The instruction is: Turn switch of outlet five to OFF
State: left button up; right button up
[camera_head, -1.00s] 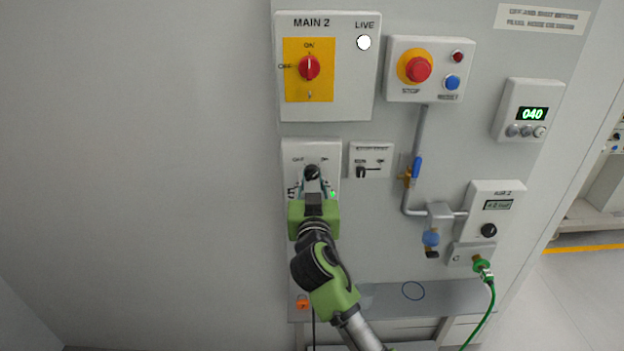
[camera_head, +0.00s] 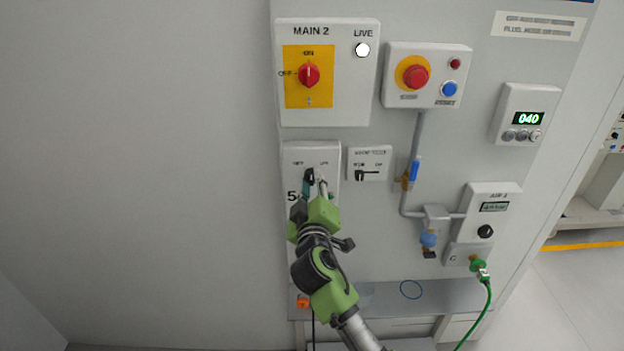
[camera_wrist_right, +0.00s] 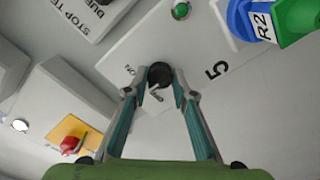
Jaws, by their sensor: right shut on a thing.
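The outlet five panel (camera_head: 331,152) is a pale box on the wall below MAIN 2, with OFF at its upper left and ON at its upper right. Its black rotary switch (camera_head: 309,176) is partly covered by my right gripper (camera_head: 315,183). In the right wrist view the switch knob (camera_wrist_right: 160,73) sits between the two fingertips of the right gripper (camera_wrist_right: 161,84), which is shut on it. A black 5 is printed beside it. Which mark the switch points to is hard to tell. My left gripper is not in view.
The MAIN 2 box (camera_head: 347,100) with its red switch (camera_head: 309,76) is above. A small selector box (camera_head: 369,163) stands close to the right, then a blue-handled valve (camera_head: 414,170) on a pipe.

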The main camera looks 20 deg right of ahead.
jog(key=n+p, duration=0.1)
jog(key=n, duration=0.1)
jog(key=n+p, duration=0.1)
jog(key=n, duration=0.1)
jog(key=shift+r+n, duration=0.2)
jog(key=shift+n, duration=0.1)
jog(key=shift+f+n+p, duration=0.1)
jog(key=shift+n+p, duration=0.75)
jog(key=shift+n, duration=1.05)
jog(key=o, duration=1.1)
jog(key=shift+s+a+f, duration=0.1)
jog(key=shift+s, duration=0.15)
jog(key=v, duration=1.1)
jog(key=shift+s, duration=0.25)
jog(key=shift+a, duration=0.1)
